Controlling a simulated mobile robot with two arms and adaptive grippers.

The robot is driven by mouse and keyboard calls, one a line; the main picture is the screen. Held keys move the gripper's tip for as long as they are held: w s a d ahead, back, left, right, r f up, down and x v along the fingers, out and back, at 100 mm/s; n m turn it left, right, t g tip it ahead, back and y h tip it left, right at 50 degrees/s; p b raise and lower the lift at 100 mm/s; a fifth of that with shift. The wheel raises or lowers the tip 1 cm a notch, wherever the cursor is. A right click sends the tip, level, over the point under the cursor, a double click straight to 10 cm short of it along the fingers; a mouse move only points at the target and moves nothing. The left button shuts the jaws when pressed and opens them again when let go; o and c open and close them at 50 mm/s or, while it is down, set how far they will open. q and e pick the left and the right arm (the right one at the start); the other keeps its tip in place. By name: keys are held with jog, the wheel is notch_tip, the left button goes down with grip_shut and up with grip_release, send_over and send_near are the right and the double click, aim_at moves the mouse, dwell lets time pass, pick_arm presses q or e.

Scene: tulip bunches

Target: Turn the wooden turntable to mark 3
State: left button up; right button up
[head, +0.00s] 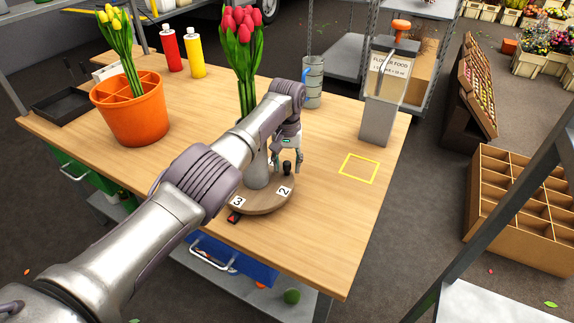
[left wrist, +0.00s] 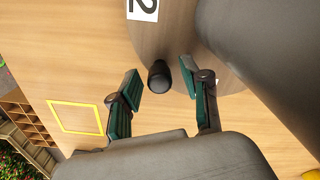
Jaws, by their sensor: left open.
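The wooden turntable (head: 262,204) sits on the workbench, partly hidden by my left arm. Its label 3 (head: 238,202) is at the front left edge, close to a red pointer (head: 234,217) on the bench. Label 2 (head: 284,190) is at the right front; it also shows in the left wrist view (left wrist: 143,9). A black knob (left wrist: 159,77) stands on the disc. My left gripper (left wrist: 160,72) is open, with its fingers on either side of the knob; I cannot tell whether they touch it. In the head view the gripper (head: 287,163) is at the disc's right side.
A grey vase (head: 257,177) with red tulips (head: 242,38) stands on the turntable. An orange pot (head: 130,112), red bottle (head: 170,50) and yellow bottle (head: 195,55) are further left. A flower food dispenser (head: 379,121) stands behind a yellow square outline (head: 345,173). The bench's front right is clear.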

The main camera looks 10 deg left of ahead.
pick_arm(q)
notch_tip(320, 180, up, 7)
jog(key=shift+f, duration=0.15)
jog(key=shift+s+f, duration=0.1)
dwell(0.5)
